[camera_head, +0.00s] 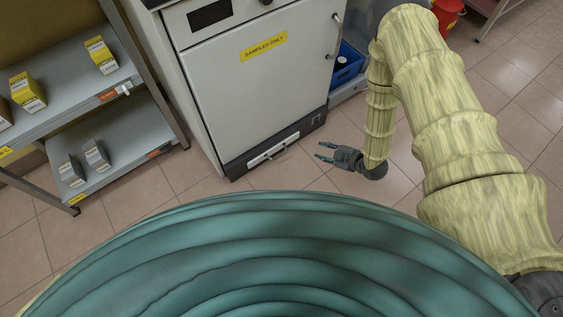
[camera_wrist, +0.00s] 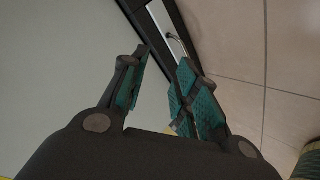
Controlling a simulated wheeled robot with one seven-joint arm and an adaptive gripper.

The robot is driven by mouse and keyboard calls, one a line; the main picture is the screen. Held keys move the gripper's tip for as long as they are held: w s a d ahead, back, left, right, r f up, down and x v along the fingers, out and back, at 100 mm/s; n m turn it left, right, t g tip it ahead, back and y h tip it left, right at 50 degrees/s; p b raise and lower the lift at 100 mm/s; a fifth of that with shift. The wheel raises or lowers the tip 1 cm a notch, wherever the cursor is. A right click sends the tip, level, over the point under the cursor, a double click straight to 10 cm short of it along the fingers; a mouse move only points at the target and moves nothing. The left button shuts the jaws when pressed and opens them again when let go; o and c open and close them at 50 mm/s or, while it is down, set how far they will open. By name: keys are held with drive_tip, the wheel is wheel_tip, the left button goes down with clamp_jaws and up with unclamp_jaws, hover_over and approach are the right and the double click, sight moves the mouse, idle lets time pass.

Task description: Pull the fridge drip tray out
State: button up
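The fridge (camera_head: 258,85) is a pale grey cabinet with a yellow "SAMPLES ONLY" label and a closed door. Its drip tray (camera_head: 273,147) has a white front with a bar handle and sits in the dark base strip at the fridge's foot. My gripper (camera_head: 321,151) is open and empty, low above the floor, to the right of the tray and apart from it, with its fingers pointing left. In the wrist view my gripper (camera_wrist: 165,57) has its fingers spread, and the tray's pale front and metal handle (camera_wrist: 177,41) show beyond the fingertips.
A metal shelf (camera_head: 125,160) with several small boxes stands left of the fridge. A blue crate (camera_head: 348,65) is at the fridge's right, and a red bin (camera_head: 447,14) stands farther back. The tiled floor (camera_head: 225,187) before the tray is clear.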

drive_tip(key=w+a+f+n+g+y+b, duration=0.1)
drive_tip(key=w+a+f+n+y+b, duration=0.1)
drive_tip(key=f+n+b, duration=0.3)
drive_tip(key=w+a+f+n+g+y+b, duration=0.2)
drive_tip(key=f+n+y+b, duration=0.1)
drive_tip(key=f+n+b, duration=0.2)
drive_tip(key=w+a+f+n+g+y+b, duration=0.2)
drive_tip(key=f+n+y+b, duration=0.1)
drive_tip(key=f+n+b, duration=0.2)
drive_tip(key=shift+f+n+b, duration=0.1)
drive_tip(key=shift+n+b, duration=0.4)
drive_tip(key=shift+b, duration=0.65)
drive_tip(key=shift+g, duration=0.3)
drive_tip(key=b+x, duration=0.4)
drive_tip(key=x, duration=0.5)
drive_tip(key=shift+w+a, duration=0.1)
drive_tip(key=shift+a, duration=0.05)
drive_tip(key=shift+b+x, duration=0.35)
drive_tip(key=shift+x, duration=0.4)
drive_tip(key=shift+r, duration=0.25)
clamp_jaws()
